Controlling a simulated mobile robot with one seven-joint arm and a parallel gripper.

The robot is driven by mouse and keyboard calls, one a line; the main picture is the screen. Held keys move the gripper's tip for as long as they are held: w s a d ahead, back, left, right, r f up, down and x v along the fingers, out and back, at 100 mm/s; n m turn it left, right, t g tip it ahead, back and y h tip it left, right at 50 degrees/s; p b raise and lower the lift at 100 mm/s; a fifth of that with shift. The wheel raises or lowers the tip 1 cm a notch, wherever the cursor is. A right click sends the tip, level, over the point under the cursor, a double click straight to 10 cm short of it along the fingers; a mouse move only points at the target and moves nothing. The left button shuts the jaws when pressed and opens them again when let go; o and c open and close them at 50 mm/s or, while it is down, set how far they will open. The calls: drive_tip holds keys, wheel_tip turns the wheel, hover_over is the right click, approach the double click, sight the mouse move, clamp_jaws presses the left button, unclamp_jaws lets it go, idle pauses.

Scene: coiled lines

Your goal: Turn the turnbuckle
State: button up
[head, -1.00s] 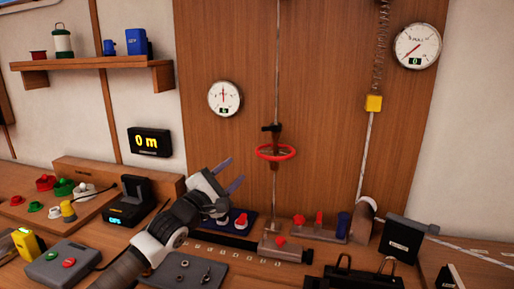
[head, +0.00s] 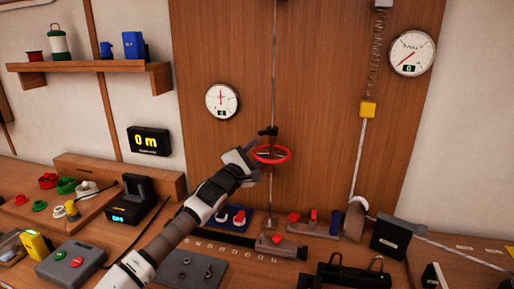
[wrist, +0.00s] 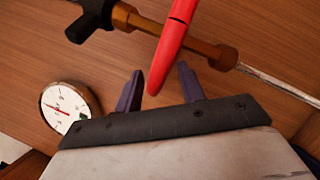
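The turnbuckle is on the vertical wire, with a red ring handwheel (head: 271,154) around its brass-coloured body (wrist: 207,44). A black fitting (head: 268,131) sits just above the wheel and also shows in the wrist view (wrist: 97,12). My gripper (head: 250,150) is at the left edge of the red wheel. In the wrist view my gripper (wrist: 160,85) is open, its two purple fingers apart, with the rim of the red wheel (wrist: 172,50) reaching between them. Whether a finger touches the rim I cannot tell.
A round gauge (head: 222,101) hangs on the wooden panel left of the wire. A second gauge (head: 411,53) and a yellow block (head: 368,108) under a spring are at right. Red-knobbed fittings (head: 293,218) stand on the bench below.

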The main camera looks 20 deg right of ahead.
clamp_jaws()
drive_tip(key=shift+w+r, duration=0.1)
drive_tip(key=shift+w+d+m+g+h+b, duration=0.1)
drive_tip(key=shift+d+m+g+h+b, duration=0.05)
drive_tip(key=shift+m+g+h+b, duration=0.4)
drive_tip(key=shift+w+d+m+g+h+b, duration=0.2)
drive_tip(key=shift+g+b, duration=0.25)
drive_tip(key=shift+b, duration=0.3)
drive_tip(key=shift+r, duration=0.1)
drive_tip(key=shift+w+d+r+m+g+h, duration=0.15)
drive_tip(key=shift+m+g+h, duration=0.35)
drive_tip(key=shift+g, duration=0.3)
drive_tip(key=shift+w+d+f+m+g+h, duration=0.1)
drive_tip(key=shift+m+g+h, duration=0.3)
drive_tip(key=shift+g, duration=0.4)
drive_tip(key=shift+w+d+m+g+h, duration=0.1)
drive_tip(key=shift+d+m+g+h, duration=0.15)
drive_tip(key=shift+m+g, duration=0.6)
drive_tip(key=shift+d+m+g+h, duration=0.2)
drive_tip(key=shift+m+g, duration=0.2)
drive_tip(key=shift+g, duration=0.85)
